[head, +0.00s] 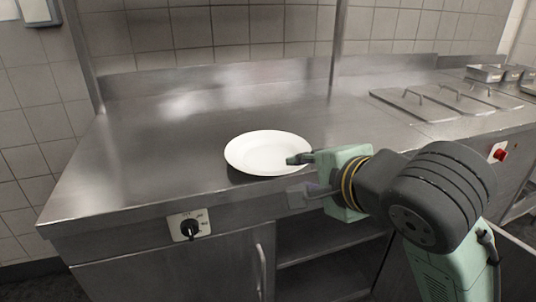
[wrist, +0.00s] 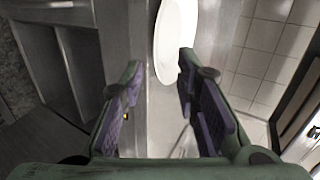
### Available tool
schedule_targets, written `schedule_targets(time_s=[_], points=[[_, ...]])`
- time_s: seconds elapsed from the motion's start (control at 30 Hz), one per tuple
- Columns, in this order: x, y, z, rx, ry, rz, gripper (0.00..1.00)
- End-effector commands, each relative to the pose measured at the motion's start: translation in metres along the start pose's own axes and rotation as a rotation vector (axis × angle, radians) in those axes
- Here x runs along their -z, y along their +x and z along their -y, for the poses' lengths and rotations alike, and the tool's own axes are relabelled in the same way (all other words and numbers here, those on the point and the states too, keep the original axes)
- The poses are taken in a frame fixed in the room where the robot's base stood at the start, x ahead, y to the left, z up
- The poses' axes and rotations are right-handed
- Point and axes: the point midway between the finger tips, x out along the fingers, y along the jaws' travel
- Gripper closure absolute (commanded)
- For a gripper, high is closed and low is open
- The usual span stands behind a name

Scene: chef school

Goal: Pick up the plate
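A white round plate (head: 262,150) lies flat on the steel counter near its front edge. It also shows at the top centre of the wrist view (wrist: 174,42), cut off by the frame's top. My gripper (head: 299,177) is open and empty at the plate's right front side. In the head view one finger overlaps the plate's right rim, and the other is lower, in front of the counter's edge. In the wrist view the plate's near end reaches toward the gap between my fingers (wrist: 160,72), closer to the right finger. I cannot tell whether a finger touches it.
The steel counter (head: 165,140) is clear to the left of and behind the plate. Steel lids with handles (head: 440,100) and small metal pans (head: 490,72) are at the right. A black knob (head: 190,228) is on the counter front, with open shelves (head: 325,245) below.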

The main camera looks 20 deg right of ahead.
Motion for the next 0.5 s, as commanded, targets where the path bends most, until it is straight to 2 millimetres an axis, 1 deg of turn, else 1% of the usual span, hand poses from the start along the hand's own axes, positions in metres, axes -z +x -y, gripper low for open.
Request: schedule_targets(time_s=[0.03,0.1,0.17,0.33,0.4,0.5], points=[[0.006,-0.004,-0.005,-0.018,0.021,-0.018,0.71],[0.009,-0.001,-0.010,-0.034,0.040,-0.027,0.71],[0.010,0.006,-0.011,-0.039,0.046,-0.028,0.71],[0.011,0.034,-0.012,-0.038,0.045,-0.028,0.71],[0.011,0.042,-0.011,-0.037,0.045,-0.027,0.71],[0.011,0.048,-0.011,-0.036,0.044,-0.028,0.71]])
